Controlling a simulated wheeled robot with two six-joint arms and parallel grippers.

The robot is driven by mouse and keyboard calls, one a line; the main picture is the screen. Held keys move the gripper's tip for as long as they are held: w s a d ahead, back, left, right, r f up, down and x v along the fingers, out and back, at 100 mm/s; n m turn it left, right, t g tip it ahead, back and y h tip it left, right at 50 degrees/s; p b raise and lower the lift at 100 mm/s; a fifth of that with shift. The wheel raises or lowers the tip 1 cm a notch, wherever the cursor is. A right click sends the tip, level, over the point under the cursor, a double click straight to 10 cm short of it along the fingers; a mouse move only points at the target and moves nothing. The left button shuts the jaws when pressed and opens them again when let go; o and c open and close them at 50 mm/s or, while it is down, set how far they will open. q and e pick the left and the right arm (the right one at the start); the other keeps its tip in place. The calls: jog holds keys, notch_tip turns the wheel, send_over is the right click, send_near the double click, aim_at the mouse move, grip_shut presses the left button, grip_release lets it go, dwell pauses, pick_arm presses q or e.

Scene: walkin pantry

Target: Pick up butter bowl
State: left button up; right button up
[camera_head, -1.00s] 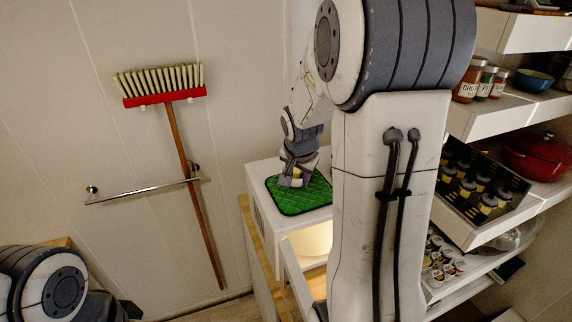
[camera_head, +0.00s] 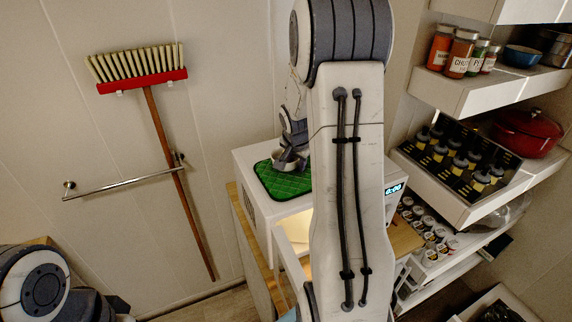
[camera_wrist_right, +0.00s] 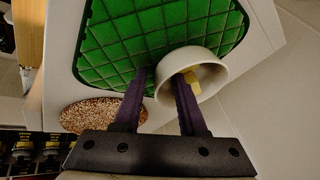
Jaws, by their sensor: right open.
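The butter bowl (camera_wrist_right: 212,70) is a pale round bowl with a yellow block of butter (camera_wrist_right: 194,84) inside. In the right wrist view it sits at the edge of the green quilted mat (camera_wrist_right: 130,45). My right gripper (camera_wrist_right: 162,80) is open, with one purple finger reaching inside the bowl and the other outside it, so the near wall is between them. In the head view my right gripper (camera_head: 288,163) is small and low over the mat (camera_head: 280,184), largely covering the bowl. My left gripper is out of view; only part of the left arm shows at bottom left.
The mat lies on a white microwave (camera_head: 258,212) with its door open below. Shelves (camera_head: 470,100) with jars, bottles and a red pot (camera_head: 527,133) stand at right. A broom (camera_head: 165,130) and a rail (camera_head: 125,187) are on the left wall. A speckled round item (camera_wrist_right: 100,113) lies beside the mat.

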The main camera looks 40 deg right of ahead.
jog(key=shift+f, duration=0.1)
grip_shut()
dwell(1.4)
